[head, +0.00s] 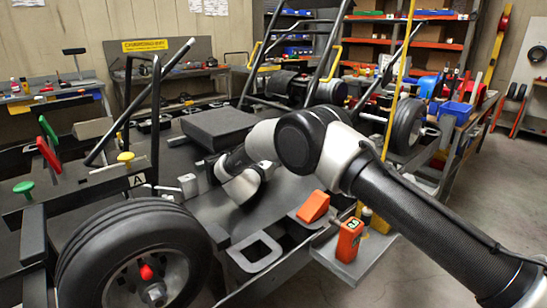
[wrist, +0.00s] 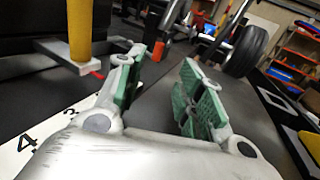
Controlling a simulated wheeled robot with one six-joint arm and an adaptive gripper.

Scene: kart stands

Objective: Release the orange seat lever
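My gripper (wrist: 162,78) is open in the wrist view, its two green-padded fingers apart with nothing between them. In the head view the far end of my arm is over the kart floor beside the dark seat (head: 218,125), and its fingers are hidden. A small orange piece (wrist: 158,50) shows beyond the left finger in the wrist view; I cannot tell whether it is the seat lever. In the head view an orange wedge (head: 313,207) lies at the kart's near right side. No orange lever is clearly seen at the seat.
A yellow post (wrist: 80,35) stands close at the left of the wrist view, above a white numbered strip (wrist: 35,140). An orange handheld device (head: 349,240) stands on a grey side shelf (head: 350,268). A black wheel (head: 135,255) is at front left. Open floor lies right.

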